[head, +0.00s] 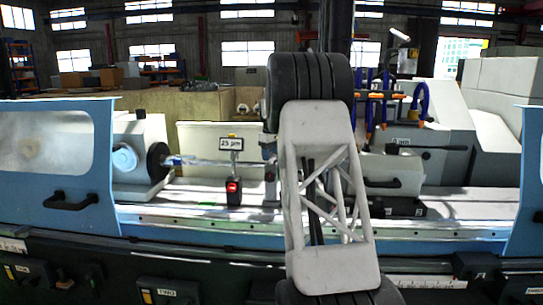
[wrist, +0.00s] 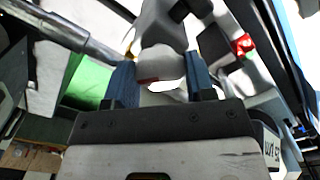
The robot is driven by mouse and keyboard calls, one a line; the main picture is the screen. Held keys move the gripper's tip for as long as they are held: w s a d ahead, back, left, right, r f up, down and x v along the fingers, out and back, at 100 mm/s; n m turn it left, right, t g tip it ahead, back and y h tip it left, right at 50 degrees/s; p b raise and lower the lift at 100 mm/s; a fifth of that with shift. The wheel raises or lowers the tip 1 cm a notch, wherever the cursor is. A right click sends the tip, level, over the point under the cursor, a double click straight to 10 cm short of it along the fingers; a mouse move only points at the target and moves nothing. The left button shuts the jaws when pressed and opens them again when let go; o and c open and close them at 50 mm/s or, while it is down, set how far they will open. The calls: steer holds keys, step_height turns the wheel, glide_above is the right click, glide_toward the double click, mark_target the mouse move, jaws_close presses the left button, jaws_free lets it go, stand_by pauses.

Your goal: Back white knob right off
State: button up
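In the wrist view, the two blue fingers of my gripper (wrist: 161,76) stand apart, one on each side of a rounded white-grey part (wrist: 160,58) with a small red mark on its lower edge. This part may be the white knob. The fingers look very close to its sides, but I cannot tell whether they press on it. In the head view my own arm stands in the middle and hides most of my gripper and whatever is behind it. I cannot make out a white knob there.
A gauge with a red display (head: 233,187) and a "25 µm" sign (head: 231,144) stands left of my arm. The grinder's workpiece shaft (head: 205,161) runs behind it from the headstock (head: 140,150). Blue hoses (head: 420,102) rise at the right. Blue guards (head: 60,150) flank the machine bed.

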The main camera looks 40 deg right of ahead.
steer(key=o, duration=0.3)
steer(key=shift+r, duration=0.15)
steer(key=shift+r, duration=3.4)
